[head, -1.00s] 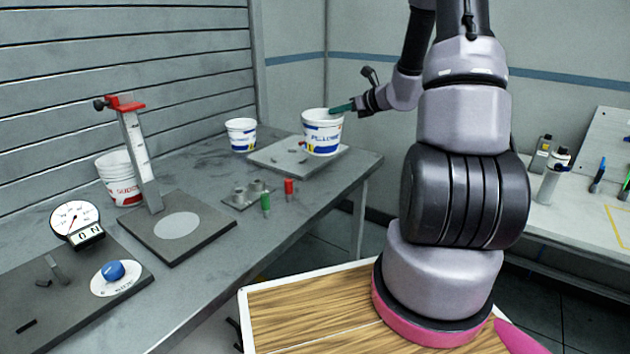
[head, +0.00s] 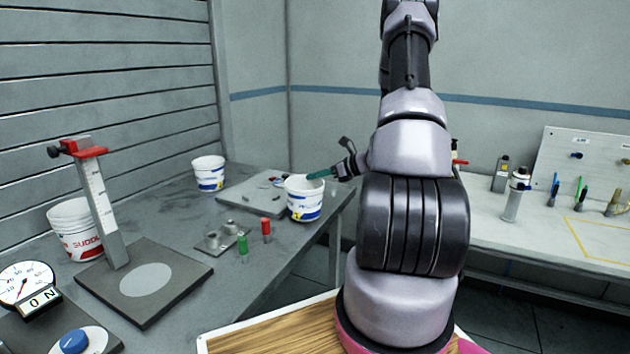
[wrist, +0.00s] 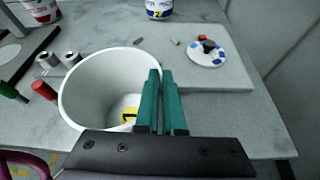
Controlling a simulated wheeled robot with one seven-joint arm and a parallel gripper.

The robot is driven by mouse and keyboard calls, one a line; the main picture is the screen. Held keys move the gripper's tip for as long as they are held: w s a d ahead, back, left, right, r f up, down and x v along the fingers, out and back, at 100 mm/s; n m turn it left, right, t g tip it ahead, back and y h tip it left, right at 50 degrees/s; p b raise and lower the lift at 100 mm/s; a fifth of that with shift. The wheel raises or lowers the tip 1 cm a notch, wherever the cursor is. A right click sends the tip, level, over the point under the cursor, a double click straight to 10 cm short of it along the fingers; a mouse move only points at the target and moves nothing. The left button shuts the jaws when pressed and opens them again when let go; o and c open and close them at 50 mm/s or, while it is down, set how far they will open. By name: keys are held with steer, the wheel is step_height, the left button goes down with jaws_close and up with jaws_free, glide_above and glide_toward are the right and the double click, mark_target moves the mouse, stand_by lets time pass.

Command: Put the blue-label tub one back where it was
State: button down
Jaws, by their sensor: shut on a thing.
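A white tub with a blue and yellow label (head: 304,205) hangs from my gripper (head: 320,173) at the right end of the grey bench. In the wrist view my green fingers (wrist: 162,78) are shut on the right rim of this tub (wrist: 85,82), which is open at the top. A small yellow patch with a dark mark shows low inside it. I cannot tell whether its base touches the bench. A second blue-label tub (head: 208,173) stands farther back on the bench; it also shows in the wrist view (wrist: 158,9).
A grey plate (head: 240,194) beside the held tub carries a round dial (wrist: 206,52) with blue and red marks. Green (head: 242,243) and red (head: 266,229) pegs stand nearby. A red-label tub (head: 70,222) stands behind a red-topped post (head: 102,215). The bench's back middle is clear.

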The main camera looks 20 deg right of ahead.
steer(key=shift+f, duration=0.6)
steer(key=c, duration=1)
jaws_free()
